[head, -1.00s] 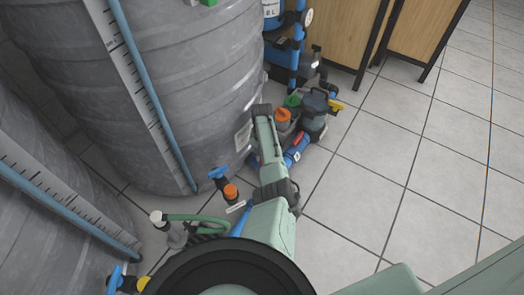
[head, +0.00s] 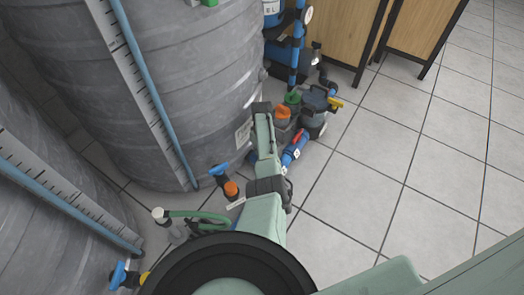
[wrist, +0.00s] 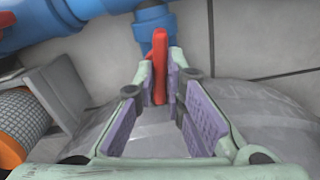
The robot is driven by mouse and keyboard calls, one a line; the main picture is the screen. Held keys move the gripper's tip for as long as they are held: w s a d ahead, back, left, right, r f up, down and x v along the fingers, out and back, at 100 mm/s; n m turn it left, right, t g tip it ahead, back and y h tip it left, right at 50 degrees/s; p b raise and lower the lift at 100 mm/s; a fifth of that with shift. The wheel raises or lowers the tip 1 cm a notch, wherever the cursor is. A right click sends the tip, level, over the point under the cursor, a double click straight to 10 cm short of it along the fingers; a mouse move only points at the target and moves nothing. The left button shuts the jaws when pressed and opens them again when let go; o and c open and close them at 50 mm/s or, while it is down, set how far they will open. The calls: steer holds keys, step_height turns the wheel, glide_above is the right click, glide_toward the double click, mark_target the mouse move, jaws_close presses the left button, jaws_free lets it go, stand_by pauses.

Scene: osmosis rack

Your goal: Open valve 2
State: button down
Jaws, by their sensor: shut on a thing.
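In the wrist view a red valve lever (wrist: 159,55) stands upright in front of a blue valve body (wrist: 153,22) on a blue pipe (wrist: 65,20). My gripper (wrist: 161,82) is shut on this lever, with its two purple-padded fingers on either side of it. No number on the valve can be read. In the head view my arm's end hides the gripper and the held lever. A blue pipe with a small red part (head: 297,138) shows just right of the arm; I cannot tell whether it is the held valve.
Large grey tanks (head: 175,90) stand at left, close to the arm. A pump (head: 314,108) and orange-topped canister (head: 283,115) stand beyond it. A blue-handled valve (head: 219,171) and green hose (head: 195,215) lie left. Tiled floor (head: 385,170) at right is clear.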

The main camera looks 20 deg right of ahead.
steer(key=shift+n, duration=1.3)
steer(key=c, duration=1.7)
jaws_free()
steer(key=shift+o, duration=0.2)
step_height(320, 180, up, 12)
